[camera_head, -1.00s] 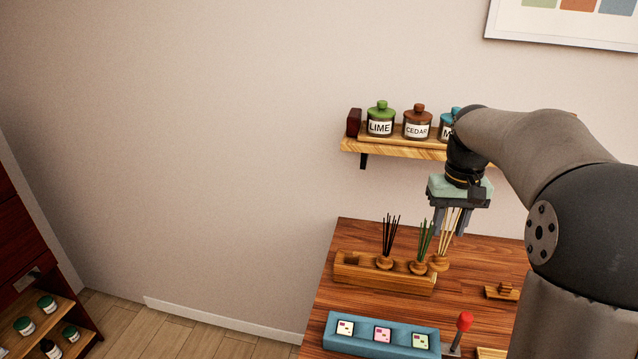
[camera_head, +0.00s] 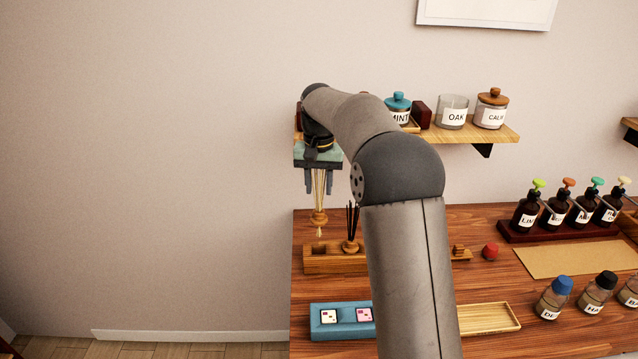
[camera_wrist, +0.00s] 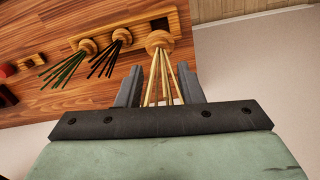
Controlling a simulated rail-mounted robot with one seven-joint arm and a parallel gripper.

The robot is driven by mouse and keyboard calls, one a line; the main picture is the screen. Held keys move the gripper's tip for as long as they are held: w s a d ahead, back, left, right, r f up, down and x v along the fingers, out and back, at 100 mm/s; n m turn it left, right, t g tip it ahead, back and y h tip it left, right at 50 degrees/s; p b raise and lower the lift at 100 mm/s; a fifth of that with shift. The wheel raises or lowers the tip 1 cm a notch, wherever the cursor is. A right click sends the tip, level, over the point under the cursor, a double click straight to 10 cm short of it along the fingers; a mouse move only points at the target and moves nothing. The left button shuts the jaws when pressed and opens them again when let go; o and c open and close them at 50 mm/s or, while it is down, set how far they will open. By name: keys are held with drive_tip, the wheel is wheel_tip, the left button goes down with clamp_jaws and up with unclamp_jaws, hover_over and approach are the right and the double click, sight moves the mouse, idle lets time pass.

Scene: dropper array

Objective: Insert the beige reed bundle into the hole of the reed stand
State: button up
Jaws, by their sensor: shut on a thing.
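The beige reed bundle (camera_head: 318,217) hangs upright from my gripper (camera_head: 320,189), its pale reeds between the fingers and its wooden ball below. In the wrist view, my gripper (camera_wrist: 158,74) is shut on the reeds of the beige reed bundle (camera_wrist: 158,41). The wooden reed stand (camera_head: 335,264) lies below on the table. The bundle's lower tip appears above the stand's left part, apart from it. A dark square hole (camera_wrist: 159,24) shows just beyond the ball in the wrist view.
The black reed bundle (camera_head: 351,226) stands in the stand, right of the held one. The green reed bundle (camera_wrist: 66,68) shows in the wrist view; my arm hides it in the head view. A blue tray (camera_head: 341,331) lies in front. A jar shelf (camera_head: 492,132) is on the wall.

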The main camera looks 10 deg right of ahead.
sight(319, 210)
drive_tip(key=shift+f+b, duration=1.05)
drive_tip(key=shift+f, duration=1.05)
drive_tip(key=shift+p, duration=0.35)
drive_tip(key=shift+f+b, duration=1.95)
drive_tip(key=shift+f, duration=1.45)
drive_tip(key=o, duration=1.1)
drive_tip(key=shift+o, duration=0.2)
